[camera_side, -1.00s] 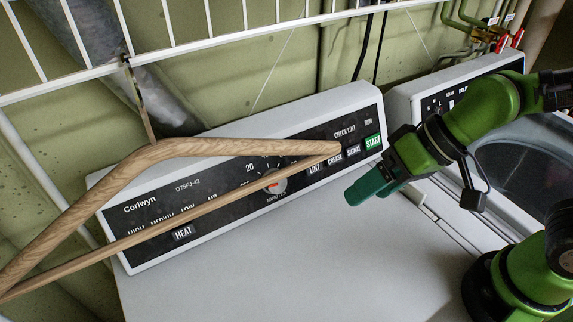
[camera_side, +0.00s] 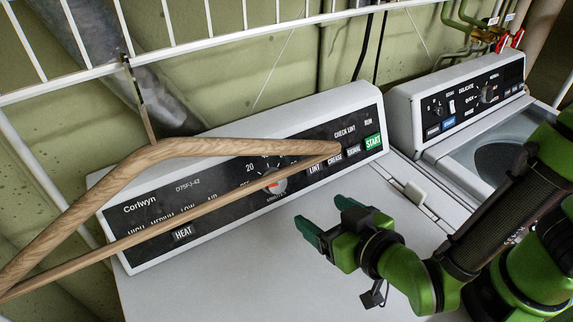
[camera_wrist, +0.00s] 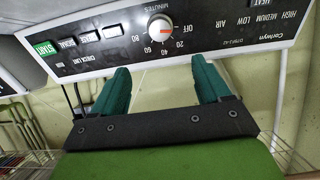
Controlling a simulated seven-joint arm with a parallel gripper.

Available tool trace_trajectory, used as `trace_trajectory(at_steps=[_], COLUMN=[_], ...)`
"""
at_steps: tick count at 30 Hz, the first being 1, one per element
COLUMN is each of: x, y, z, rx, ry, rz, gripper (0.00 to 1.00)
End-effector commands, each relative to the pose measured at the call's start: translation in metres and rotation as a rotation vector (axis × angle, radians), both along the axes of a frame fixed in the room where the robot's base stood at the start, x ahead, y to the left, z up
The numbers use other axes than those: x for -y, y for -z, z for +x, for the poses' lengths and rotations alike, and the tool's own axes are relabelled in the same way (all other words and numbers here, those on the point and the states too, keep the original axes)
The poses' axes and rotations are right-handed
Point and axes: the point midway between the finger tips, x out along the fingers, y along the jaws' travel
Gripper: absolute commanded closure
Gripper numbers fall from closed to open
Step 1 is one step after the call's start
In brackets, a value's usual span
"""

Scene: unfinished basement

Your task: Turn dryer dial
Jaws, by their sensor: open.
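The dryer dial (camera_side: 274,182) is a round grey-white knob with a red pointer mark on the black panel of the dryer console (camera_side: 205,203). In the side view a wooden hanger partly crosses in front of it. In the wrist view the dial (camera_wrist: 160,28) is unobstructed, with a red mark across its face and minute numbers beside it. My gripper (camera_side: 322,218) has two green fingers, apart and empty, in front of the console and to the lower right of the dial. In the wrist view the dial lies beyond the gap between the fingertips (camera_wrist: 158,72), not touched.
The wooden hanger (camera_side: 160,152) hangs from a white wire shelf (camera_side: 210,42) and crosses the console's front. A washer console (camera_side: 455,105) stands at the right. The dryer's white top (camera_side: 215,285) is clear left of my gripper.

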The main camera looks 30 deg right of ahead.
Motion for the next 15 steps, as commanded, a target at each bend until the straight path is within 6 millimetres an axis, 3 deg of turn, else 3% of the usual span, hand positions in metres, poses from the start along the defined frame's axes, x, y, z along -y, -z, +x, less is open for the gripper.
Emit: trace_trajectory(at_steps=[5, 15], x=[0.001, 0.001], y=[0.009, 0.038], z=[0.022, 0.091], rx=[0.001, 0.0], ry=[0.003, 0.004], rz=[-0.002, 0.0], gripper=[0.24, 0.24])
